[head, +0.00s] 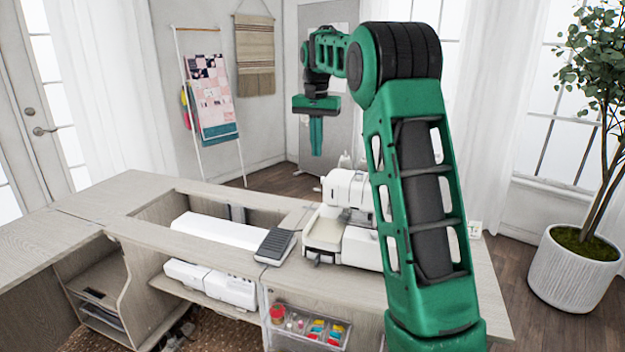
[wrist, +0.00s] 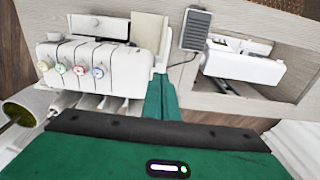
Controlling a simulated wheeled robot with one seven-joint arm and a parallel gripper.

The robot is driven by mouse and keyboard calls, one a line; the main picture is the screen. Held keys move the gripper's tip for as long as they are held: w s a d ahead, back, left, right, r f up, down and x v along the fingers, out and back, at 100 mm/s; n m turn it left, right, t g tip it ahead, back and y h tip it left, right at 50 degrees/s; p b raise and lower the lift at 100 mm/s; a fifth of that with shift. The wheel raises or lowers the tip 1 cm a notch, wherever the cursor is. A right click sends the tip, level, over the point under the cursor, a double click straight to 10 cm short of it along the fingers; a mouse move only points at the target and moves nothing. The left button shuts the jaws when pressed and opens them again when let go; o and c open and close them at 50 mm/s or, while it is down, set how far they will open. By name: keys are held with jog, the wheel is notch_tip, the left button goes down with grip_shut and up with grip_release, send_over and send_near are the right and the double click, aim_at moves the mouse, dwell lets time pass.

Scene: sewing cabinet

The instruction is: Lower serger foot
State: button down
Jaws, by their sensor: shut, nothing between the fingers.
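The white serger (head: 345,190) stands on the cabinet top in the head view, its right side hidden behind my arm. In the wrist view the serger (wrist: 92,62) is at upper left, with a row of coloured dials along its front. Its presser foot cannot be made out in either view. My gripper (head: 316,152) hangs in the air behind the serger in the head view, fingers together, pointing down and empty. In the wrist view the fingers (wrist: 162,80) are pressed together, overlapping the picture just right of the serger.
A black foot pedal (head: 275,245) lies left of the serger. A white machine (head: 230,231) sits in the cabinet recess; it also shows in the wrist view (wrist: 243,66). A clear bin of coloured spools (head: 310,325) is below. A potted plant (head: 573,269) stands at right.

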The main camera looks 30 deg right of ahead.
dwell(0.3)
jog(key=f, duration=1)
jog(key=shift+w+d, duration=0.25)
jog(key=shift+s+a+f+t+h, duration=0.2)
jog(key=shift+a+t+h, duration=0.1)
jog(key=shift+a, duration=0.15)
jog(key=shift+s+f+h, duration=0.1)
jog(key=shift+s+h, duration=0.05)
jog(key=shift+h, duration=0.15)
jog(key=shift+d, duration=0.1)
jog(key=shift+r, duration=0.8)
jog(key=shift+r, duration=0.15)
